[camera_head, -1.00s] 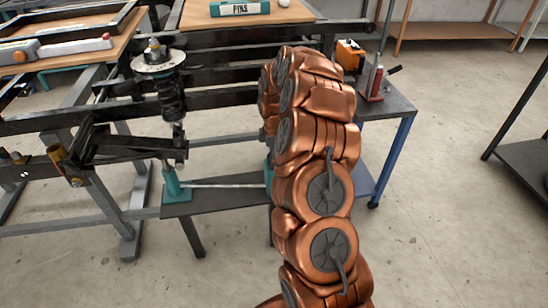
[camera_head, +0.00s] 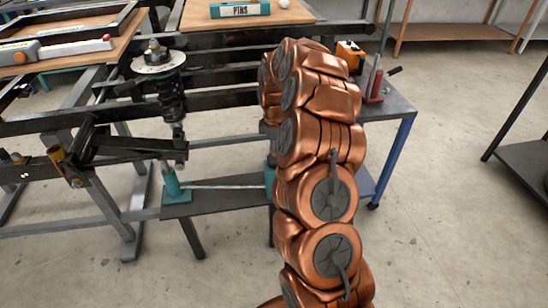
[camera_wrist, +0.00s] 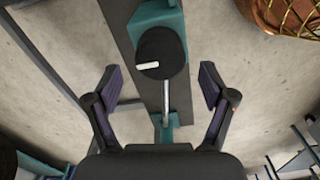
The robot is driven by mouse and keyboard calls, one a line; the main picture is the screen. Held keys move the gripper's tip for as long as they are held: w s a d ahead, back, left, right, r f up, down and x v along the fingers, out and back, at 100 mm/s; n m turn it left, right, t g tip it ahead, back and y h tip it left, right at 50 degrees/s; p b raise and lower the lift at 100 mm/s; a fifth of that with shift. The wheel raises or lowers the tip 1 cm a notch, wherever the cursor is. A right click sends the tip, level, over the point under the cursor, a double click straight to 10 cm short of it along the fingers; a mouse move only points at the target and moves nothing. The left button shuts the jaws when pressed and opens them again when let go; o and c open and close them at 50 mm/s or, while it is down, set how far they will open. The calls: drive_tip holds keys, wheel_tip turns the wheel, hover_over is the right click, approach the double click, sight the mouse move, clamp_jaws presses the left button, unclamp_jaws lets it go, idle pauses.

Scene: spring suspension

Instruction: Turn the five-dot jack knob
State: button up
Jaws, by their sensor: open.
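In the wrist view a round black knob (camera_wrist: 160,53) with a white pointer mark sits on a teal jack (camera_wrist: 153,14). No dots can be made out, so I cannot tell if it is the five-dot knob. My gripper (camera_wrist: 161,78) is open and empty, with one finger on each side of the rod below the knob in the picture. The fingers do not touch the knob. In the head view one teal jack (camera_head: 172,184) stands on the low bench, and another (camera_head: 270,172) is partly hidden by my arm. My gripper is hidden behind the arm there.
A spring strut (camera_head: 170,92) and dark suspension arms (camera_head: 135,145) stand on the frame behind the low bench (camera_head: 228,198). A metal rod (camera_wrist: 166,97) runs between the teal parts. A side table (camera_head: 392,106) with a red tool (camera_head: 374,82) is at the right.

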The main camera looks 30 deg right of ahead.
wheel_tip(320, 180, up, 8)
drive_tip(key=shift+r, duration=0.2)
idle(0.6)
